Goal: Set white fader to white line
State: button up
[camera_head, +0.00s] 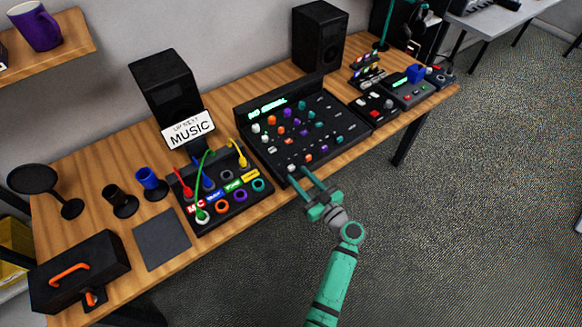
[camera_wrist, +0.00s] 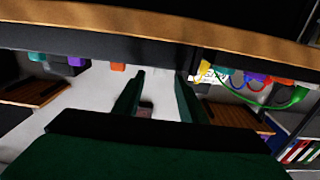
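The black mixer (camera_head: 262,150) stands on the wooden table. Along its front edge is a row of coloured faders: the white fader (camera_head: 291,168) at the left end, then orange (camera_head: 308,158), purple (camera_head: 323,149) and teal (camera_head: 339,139). My gripper (camera_head: 297,174) is at the mixer's front left corner, its fingers pointing at the white fader. The fingers are apart; I cannot tell whether they touch the fader. In the wrist view my gripper (camera_wrist: 158,80) shows a gap between its fingers. No white line can be made out.
A patch box (camera_head: 225,210) with coloured cables stands left of the mixer. A black speaker (camera_head: 320,38) stands behind it, and small devices (camera_head: 374,106) sit to its right. The floor in front of the table is clear.

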aim_at(292, 169)
jog(key=shift+x, duration=2.7)
grip_shut()
